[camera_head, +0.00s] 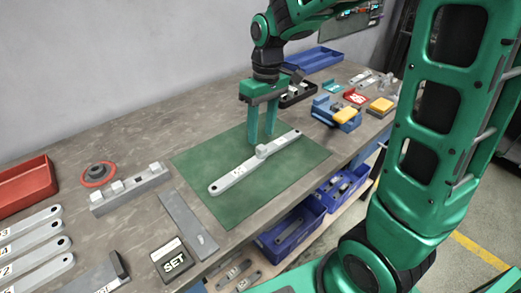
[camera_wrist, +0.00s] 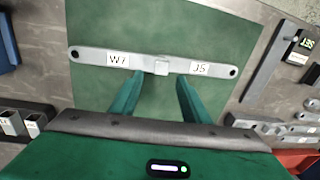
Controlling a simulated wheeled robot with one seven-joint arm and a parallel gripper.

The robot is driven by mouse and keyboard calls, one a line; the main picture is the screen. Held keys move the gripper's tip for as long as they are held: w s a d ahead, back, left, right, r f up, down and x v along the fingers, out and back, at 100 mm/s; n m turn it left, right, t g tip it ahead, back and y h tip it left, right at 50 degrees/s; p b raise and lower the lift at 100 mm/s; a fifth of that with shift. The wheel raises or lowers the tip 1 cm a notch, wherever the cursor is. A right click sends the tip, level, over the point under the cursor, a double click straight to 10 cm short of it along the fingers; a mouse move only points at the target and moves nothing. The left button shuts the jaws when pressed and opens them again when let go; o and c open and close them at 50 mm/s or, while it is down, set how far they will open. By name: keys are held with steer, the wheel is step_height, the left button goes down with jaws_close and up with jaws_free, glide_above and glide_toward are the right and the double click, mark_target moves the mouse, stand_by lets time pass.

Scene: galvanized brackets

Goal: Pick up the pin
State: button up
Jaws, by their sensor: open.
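A small light-grey pin (camera_head: 262,151) stands up at the middle of a flat grey bar (camera_head: 232,177) lying on the green mat (camera_head: 205,165). In the wrist view the pin (camera_wrist: 161,67) looks like a small block between two labels on the bar (camera_wrist: 95,56), marked W7 and J5. My gripper (camera_head: 261,138) is open and points down over the mat, just behind the pin in the head view. In the wrist view its fingertips (camera_wrist: 158,83) are spread wider than the pin, on the near side of the bar. Nothing is between the fingers.
Bare mat surrounds the bar.

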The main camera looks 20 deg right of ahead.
mark_target(260, 146)
steer(key=f, duration=0.4)
steer(key=shift+s+a, duration=0.2)
steer(key=shift+c, duration=0.3)
jaws_close()
steer(key=shift+r, duration=0.1)
steer(key=shift+r, duration=0.45)
steer(key=r, duration=0.3)
steer(key=shift+w+a+r, duration=0.1)
steer(key=shift+a+r, duration=0.1)
steer(key=w+a+r, duration=0.2)
steer(key=a+r, duration=0.4)
steer(key=a, duration=0.5)
steer(key=shift+r, duration=0.3)
